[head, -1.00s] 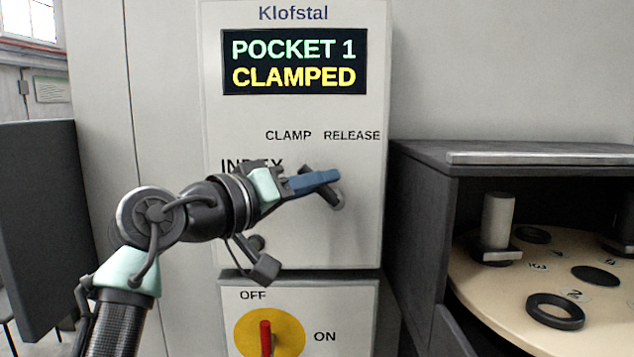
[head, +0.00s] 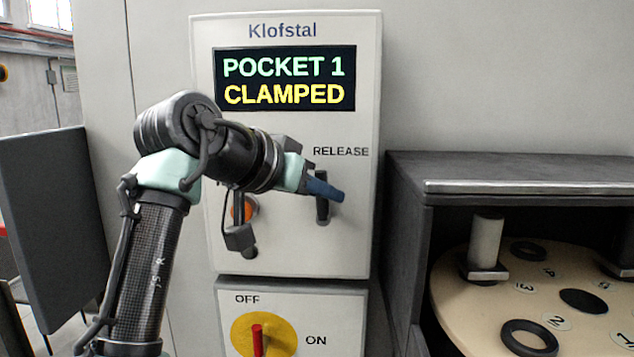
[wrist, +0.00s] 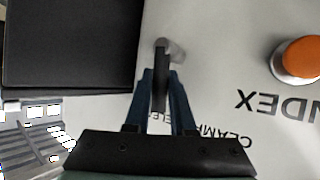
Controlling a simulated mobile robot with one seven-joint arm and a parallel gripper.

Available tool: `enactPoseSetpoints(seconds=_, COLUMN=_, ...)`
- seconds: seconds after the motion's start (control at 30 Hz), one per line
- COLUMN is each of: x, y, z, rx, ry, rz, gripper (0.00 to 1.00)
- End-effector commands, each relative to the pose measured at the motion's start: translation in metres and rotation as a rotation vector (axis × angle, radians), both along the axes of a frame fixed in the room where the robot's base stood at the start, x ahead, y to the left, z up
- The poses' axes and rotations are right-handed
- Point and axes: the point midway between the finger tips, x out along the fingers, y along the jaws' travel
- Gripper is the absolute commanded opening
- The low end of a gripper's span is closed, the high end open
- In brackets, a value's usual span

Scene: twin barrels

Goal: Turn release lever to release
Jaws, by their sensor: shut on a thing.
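The dark release lever (head: 322,211) is on the pale control panel (head: 300,258), below the word RELEASE. My gripper (head: 325,190) is at the lever, its blue fingers partly covering the lever's upper part. In the wrist view the lever (wrist: 161,75) stands between the two blue fingers of my gripper (wrist: 162,92), which are shut on it. In the head view the lever's visible part hangs nearly straight down. The display (head: 285,79) reads POCKET 1 CLAMPED. The CLAMP label is hidden behind my arm in the head view.
An orange button (wrist: 298,60) is beside the lever on the panel. Below is a red switch (head: 257,340) on a yellow disc, marked OFF and ON. A dark cabinet (head: 407,230) with a round table (head: 455,305) stands at the right.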

Motion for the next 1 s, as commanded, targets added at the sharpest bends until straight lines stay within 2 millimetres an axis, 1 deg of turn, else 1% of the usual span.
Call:
enactPoseSetpoints(seconds=0.03, x=0.0, y=-0.003, z=0.005, rx=0.048, ry=-0.005, rz=-0.002, gripper=0.0)
enactPoseSetpoints(seconds=0.6, x=0.0, y=-0.023, z=-0.002, rx=0.573, ry=-0.006, rz=0.0, gripper=0.0)
enactPoseSetpoints(seconds=0.8, x=0.0, y=-0.028, z=-0.006, rx=0.71, ry=-0.007, rz=0.001, gripper=0.0)
enactPoseSetpoints(seconds=1.0, x=0.0, y=-0.031, z=-0.009, rx=0.802, ry=-0.006, rz=0.001, gripper=0.0)
